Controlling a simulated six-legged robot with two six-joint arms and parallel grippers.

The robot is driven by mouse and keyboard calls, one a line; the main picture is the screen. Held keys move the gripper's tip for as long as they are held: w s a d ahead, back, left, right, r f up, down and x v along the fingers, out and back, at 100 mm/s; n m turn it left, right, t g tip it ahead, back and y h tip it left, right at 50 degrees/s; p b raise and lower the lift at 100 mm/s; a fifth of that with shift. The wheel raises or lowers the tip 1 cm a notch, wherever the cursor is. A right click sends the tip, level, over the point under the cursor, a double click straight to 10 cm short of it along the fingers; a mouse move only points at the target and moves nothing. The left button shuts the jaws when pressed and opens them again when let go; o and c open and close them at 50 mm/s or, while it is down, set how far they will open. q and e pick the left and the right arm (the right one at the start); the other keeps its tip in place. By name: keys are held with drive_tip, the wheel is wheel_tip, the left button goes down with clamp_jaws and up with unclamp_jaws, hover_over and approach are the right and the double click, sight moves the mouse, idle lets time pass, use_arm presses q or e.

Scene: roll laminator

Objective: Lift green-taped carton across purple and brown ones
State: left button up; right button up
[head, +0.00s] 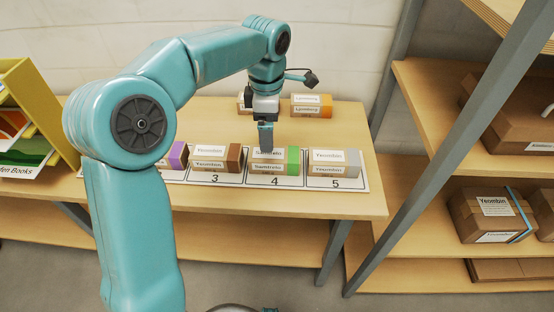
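The green-taped carton (292,160) stands on the spot marked 4 of a numbered strip on the table. The brown-taped carton (234,158) stands left of it on spot 3. The purple-taped carton (177,155) is further left, mostly hidden behind my arm. My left gripper (266,146) points down at the top of the green-taped carton, over its left part. Its fingers overlap the carton's upper label; whether they touch or grip it cannot be told. My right gripper is not in view.
A grey-taped carton (352,162) stands close on the right, on spot 5. Behind are an orange-taped carton (325,106) and another partly hidden one (242,103). A yellow book rack (40,110) is at left. Shelves with boxes (492,212) stand at right, behind a grey post (440,150).

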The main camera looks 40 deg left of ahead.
sight(273, 155)
use_arm(q)
drive_tip(key=f, duration=0.4)
drive_tip(key=shift+s+f+b, duration=0.2)
drive_tip(key=shift+f+b, duration=0.1)
drive_tip(key=shift+f, duration=0.1)
drive_tip(key=f, duration=0.3)
drive_tip(key=w+f, duration=0.1)
drive_tip(key=f, duration=0.1)
drive_tip(key=shift+d+f, duration=0.15)
drive_tip(key=shift+d, duration=0.1)
drive_tip(key=c, duration=1.1)
